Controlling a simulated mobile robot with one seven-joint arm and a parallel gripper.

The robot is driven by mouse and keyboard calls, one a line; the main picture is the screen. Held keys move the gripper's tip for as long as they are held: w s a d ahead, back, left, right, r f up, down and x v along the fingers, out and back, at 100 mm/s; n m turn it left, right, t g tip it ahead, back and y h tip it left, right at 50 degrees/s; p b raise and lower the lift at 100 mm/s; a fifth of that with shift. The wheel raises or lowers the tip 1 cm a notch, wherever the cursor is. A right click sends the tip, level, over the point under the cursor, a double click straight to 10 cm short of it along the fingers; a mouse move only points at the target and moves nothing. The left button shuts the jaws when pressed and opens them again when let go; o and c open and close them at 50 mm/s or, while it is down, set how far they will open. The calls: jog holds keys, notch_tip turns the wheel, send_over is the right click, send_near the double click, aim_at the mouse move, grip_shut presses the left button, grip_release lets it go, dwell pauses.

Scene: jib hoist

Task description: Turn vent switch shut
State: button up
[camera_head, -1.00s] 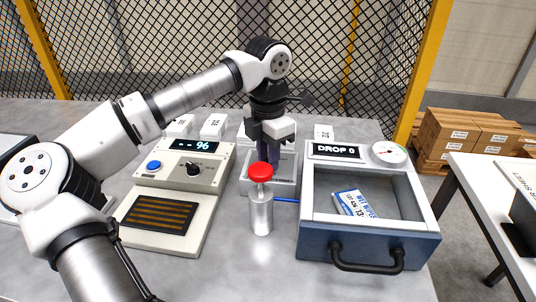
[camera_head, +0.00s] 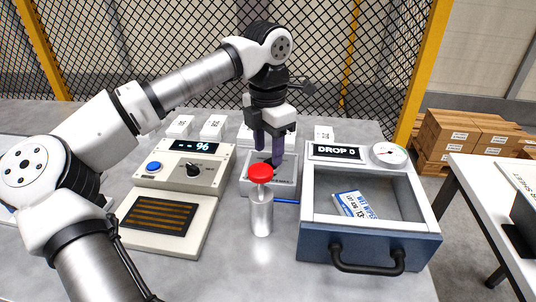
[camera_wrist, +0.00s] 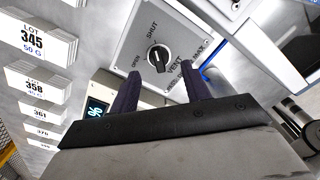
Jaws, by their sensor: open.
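The vent switch is a black rotary knob (camera_wrist: 158,57) on a grey plate (camera_wrist: 178,35) marked SHUT, OPEN and VENT in the wrist view. I cannot tell for sure which mark the knob points to. In the head view, its small grey box (camera_head: 252,187) stands at the middle of the bench, with the knob hidden. My gripper (camera_head: 268,155) is above the box, pointing down, its two dark purple fingers apart and empty. In the wrist view, the gripper (camera_wrist: 161,69) has a finger to either side below the knob, with no contact visible.
A red-topped metal cylinder (camera_head: 261,212) stands just in front of the box. A beige console (camera_head: 212,178) with a 96 display is at left. A blue-grey drawer (camera_head: 320,241) holding a wipes packet (camera_head: 355,205) is at right. White lot-numbered blocks (camera_wrist: 42,45) stand behind.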

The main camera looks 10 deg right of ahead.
aim_at(268, 160)
notch_tip(268, 160, up, 11)
jog(key=shift+r, duration=0.15)
dwell(0.4)
